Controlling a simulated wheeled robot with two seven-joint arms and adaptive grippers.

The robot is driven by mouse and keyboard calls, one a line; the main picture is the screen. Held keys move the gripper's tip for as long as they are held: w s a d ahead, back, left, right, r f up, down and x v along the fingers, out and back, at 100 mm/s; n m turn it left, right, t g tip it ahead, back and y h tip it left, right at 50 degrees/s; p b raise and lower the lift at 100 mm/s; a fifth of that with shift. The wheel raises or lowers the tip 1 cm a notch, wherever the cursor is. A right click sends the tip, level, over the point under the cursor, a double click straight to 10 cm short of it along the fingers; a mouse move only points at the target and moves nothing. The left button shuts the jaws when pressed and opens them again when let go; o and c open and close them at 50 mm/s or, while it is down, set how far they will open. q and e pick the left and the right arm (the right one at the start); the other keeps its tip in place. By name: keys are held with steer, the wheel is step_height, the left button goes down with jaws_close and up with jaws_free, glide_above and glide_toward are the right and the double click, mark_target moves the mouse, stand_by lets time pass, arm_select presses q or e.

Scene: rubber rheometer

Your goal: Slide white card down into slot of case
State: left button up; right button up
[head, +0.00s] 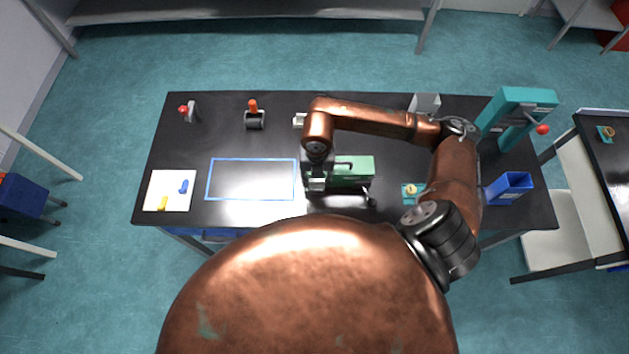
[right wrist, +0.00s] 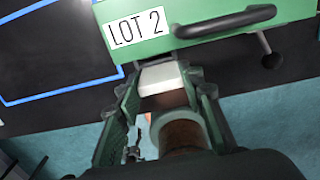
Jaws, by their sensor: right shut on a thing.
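The green case (head: 358,167) stands near the middle of the black table. In the right wrist view the case (right wrist: 220,38) shows a white "LOT 2" label, a dark handle and a dark knob. My right gripper (head: 317,184) is at the left end of the case. In the wrist view my gripper (right wrist: 165,88) is shut on a white block-like piece, which I take as the white card (right wrist: 162,77). The card is right at the edge of the case. I cannot tell whether it is inside the slot, which is hidden. My left gripper is not in view.
A blue-outlined rectangle (head: 252,199) lies empty left of the case. A white sheet (head: 157,190) with blue and yellow pieces is at far left. A teal press (head: 494,115) and blue bin (head: 510,187) stand at right. A small teal plate (head: 408,197) is near my arm.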

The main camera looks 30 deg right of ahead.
mark_target(315, 182)
steer(key=shift+w+f, duration=0.65)
steer(key=shift+f, duration=0.1)
step_height(315, 182, down, 3)
steer(key=shift+w+p, duration=0.1)
steer(key=shift+p, duration=0.6)
steer(key=shift+f, duration=0.15)
steer(key=shift+f, duration=0.15)
steer(key=o, duration=0.9)
steer(key=shift+o, duration=0.2)
steer(key=shift+r, duration=0.3)
step_height(315, 182, up, 12)
steer(key=b, duration=0.2)
